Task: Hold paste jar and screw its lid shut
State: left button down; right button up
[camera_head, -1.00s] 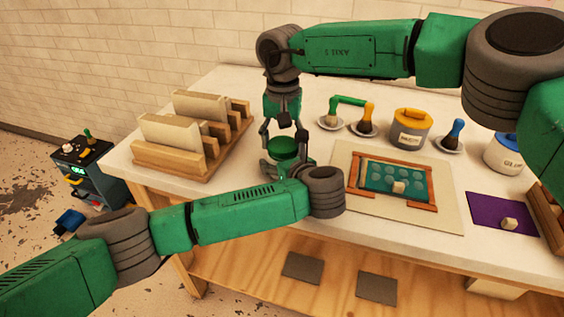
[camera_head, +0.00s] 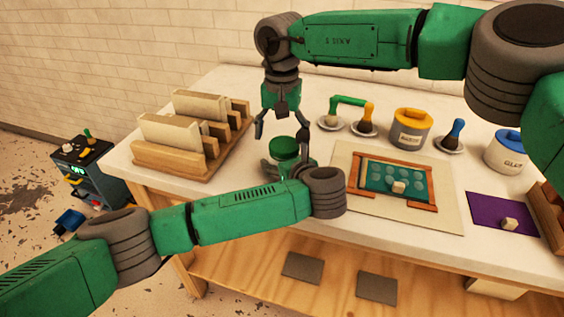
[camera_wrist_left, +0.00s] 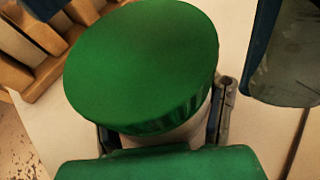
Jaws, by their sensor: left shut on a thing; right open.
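The paste jar's green lid (camera_head: 285,147) sits on top of the jar, just beyond my left wrist in the head view. In the left wrist view the lid (camera_wrist_left: 142,62) fills the middle, with a strip of the pale jar body (camera_wrist_left: 178,135) under its rim. The lid looks slightly tilted against the jar, but I cannot tell how far it is threaded. My left gripper (camera_wrist_left: 165,135) is shut around the jar body below the lid. My right gripper (camera_head: 281,136) points down above the lid, its fingers spread wide and empty.
A wooden rack (camera_head: 190,150) with pale blocks stands at left. A yellow-lidded pot (camera_head: 410,130), brushes on saucers and a blue-lidded glue jar (camera_head: 506,152) stand at the back right. A framed teal screen (camera_head: 392,182) lies right of my left wrist. A purple mat (camera_head: 503,215) lies at right.

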notch_tip(320, 180, up, 3)
jog(key=shift+f, duration=0.2)
jog(key=shift+d+r+n, duration=0.15)
jog(key=shift+r+n, duration=0.7)
jog(key=shift+n, duration=0.05)
jog(key=shift+d+r+n, duration=0.1)
jog(key=shift+r+n, duration=0.75)
jog(key=shift+n, duration=0.05)
jog(key=shift+c, duration=0.3)
jog(key=shift+f, duration=4.05)
